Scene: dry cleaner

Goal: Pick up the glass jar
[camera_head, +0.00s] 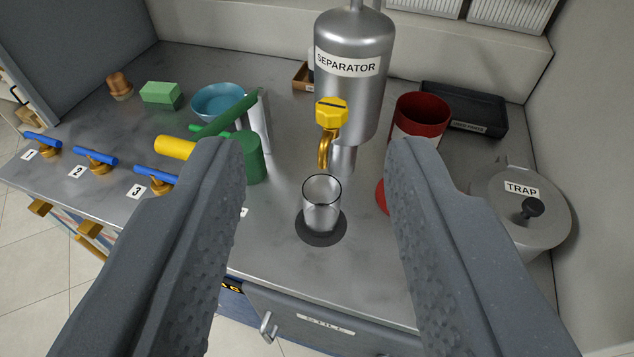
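The glass jar (321,207) is a small clear cylinder standing upright on a dark round pad (321,236) on the metal counter. It is just in front of and below the yellow tap (330,117) of the steel separator (355,75). My gripper (305,150) is open and empty. Its two dark grey fingers reach in from the lower left and lower right. In the picture the jar shows in the gap between them, apart from both fingers.
A red container (421,117) and a lidded grey pot marked TRAP (520,205) are at right. Blue-handled valves (95,157) line the left front edge.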

